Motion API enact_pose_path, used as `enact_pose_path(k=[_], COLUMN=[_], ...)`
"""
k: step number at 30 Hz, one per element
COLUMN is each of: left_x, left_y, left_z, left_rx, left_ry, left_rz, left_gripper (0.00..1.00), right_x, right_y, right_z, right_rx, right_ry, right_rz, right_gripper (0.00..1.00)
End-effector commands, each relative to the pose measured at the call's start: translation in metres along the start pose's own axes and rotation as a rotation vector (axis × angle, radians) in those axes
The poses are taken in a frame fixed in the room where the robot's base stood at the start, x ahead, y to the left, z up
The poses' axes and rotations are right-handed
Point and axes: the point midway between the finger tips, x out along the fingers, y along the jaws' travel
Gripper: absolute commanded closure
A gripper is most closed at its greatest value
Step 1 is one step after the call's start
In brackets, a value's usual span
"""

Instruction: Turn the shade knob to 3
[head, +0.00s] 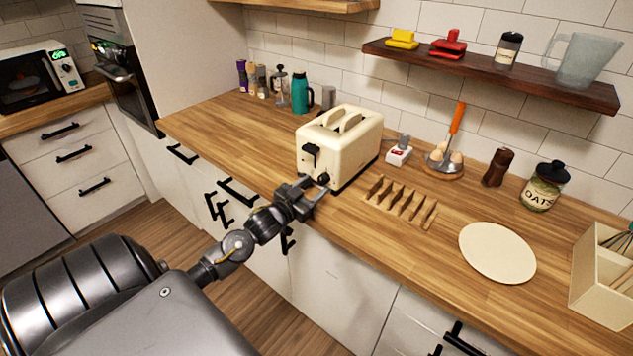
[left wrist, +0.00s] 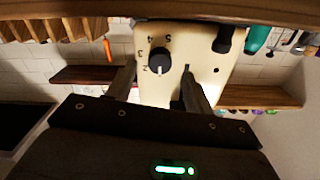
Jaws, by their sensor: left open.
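A cream toaster (head: 345,135) stands on the wooden counter, its front facing my left arm. Its dark shade knob (head: 323,178) is low on the front, at the tip of my left gripper (head: 314,190). In the left wrist view the toaster appears upside down and the round black knob (left wrist: 159,60) shows with printed numbers around it. A white mark on it points down in that picture; its exact setting is unclear. My left gripper (left wrist: 159,70) is open, its fingers on either side of the knob; I cannot tell whether they touch it. My right gripper is not in view.
A wooden toast rack (head: 402,203) stands right of the toaster, with a white plate (head: 497,252) farther right. A small white-and-red device (head: 399,152) and a utensil holder (head: 445,162) are behind. A teal bottle (head: 301,93) stands at the back left.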

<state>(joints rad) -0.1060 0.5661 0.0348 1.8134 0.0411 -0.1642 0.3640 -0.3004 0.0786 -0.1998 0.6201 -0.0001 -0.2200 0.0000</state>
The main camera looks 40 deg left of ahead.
Motion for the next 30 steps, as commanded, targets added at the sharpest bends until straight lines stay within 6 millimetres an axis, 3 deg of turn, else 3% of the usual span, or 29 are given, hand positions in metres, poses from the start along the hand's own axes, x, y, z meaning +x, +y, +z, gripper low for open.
enact_pose_path(k=[6, 16, 26, 30], left_x=[0.019, 0.022, 0.021, 0.021], left_y=[0.001, 0.001, 0.000, 0.000], left_z=[0.000, 0.001, 0.001, 0.001], left_rx=[-0.001, -0.001, 0.000, 0.004], left_ry=[0.000, -0.001, -0.001, -0.001], left_rz=[0.000, 0.000, 0.000, 0.000], left_gripper=[0.48, 0.49, 0.92, 0.93], right_x=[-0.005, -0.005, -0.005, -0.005], right_y=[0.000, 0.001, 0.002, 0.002], right_z=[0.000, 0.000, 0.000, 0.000], right_rx=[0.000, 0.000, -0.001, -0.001], right_ry=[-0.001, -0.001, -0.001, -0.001], right_rz=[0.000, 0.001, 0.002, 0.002], right_gripper=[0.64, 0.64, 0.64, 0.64])
